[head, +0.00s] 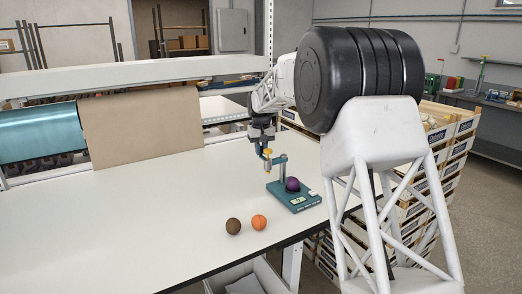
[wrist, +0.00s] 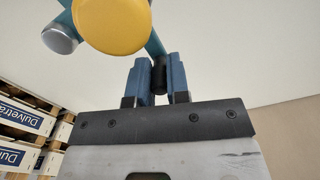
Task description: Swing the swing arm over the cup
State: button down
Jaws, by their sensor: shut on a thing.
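A teal stand (head: 300,203) sits on the table near its right edge, with an upright post (head: 283,171). The swing arm (head: 277,160) reaches left from the post top. Its end has a yellow knob (head: 267,152) and a silver part below, hanging to the left of the base. The yellow knob (wrist: 112,22) is large in the wrist view. My gripper (wrist: 160,78) is shut on a dark peg (wrist: 158,74) by the swing arm; it also shows in the head view (head: 262,146). A purple ball (head: 292,184) rests on the base; I cannot make out a cup under it.
A brown ball (head: 233,226) and an orange ball (head: 258,222) lie on the white table (head: 150,215) in front of the stand. The table's left is clear. A kraft paper roll (head: 140,125) stands behind. Crates (head: 410,215) are stacked beyond the right edge.

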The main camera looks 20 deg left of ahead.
jog(key=shift+s, duration=0.1)
dwell(0.3)
jog(key=s+d+n, duration=0.8)
jog(key=d+n, duration=0.1)
jog(key=n, duration=0.9)
jog(key=shift+s, duration=0.4)
dwell(0.3)
jog(key=c, duration=1.1)
grip_release()
jog(key=shift+r, duration=0.1)
notch_tip(320, 180, up, 8)
